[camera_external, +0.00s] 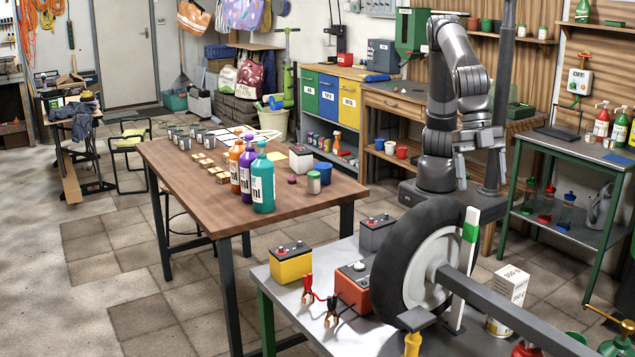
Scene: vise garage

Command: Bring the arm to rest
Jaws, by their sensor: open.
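My arm is folded upright beside the column at the right of the middle. My gripper (479,172) hangs low below the pale wrist part, behind the wheel. Its two fingers look apart, with nothing seen between them. It is apart from the wooden-topped table (210,212), which stands to its left. The wheel (398,262) with its black tire stands upright on the metal bench (262,275) in front of my base and hides part of it.
Orange, purple and teal bottles (262,184) stand on the table with cans and small blocks. Yellow (291,264), grey and red batteries stand on the bench. A green-legged shelf (560,150) with bottles is at right. Floor (100,260) at left is clear.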

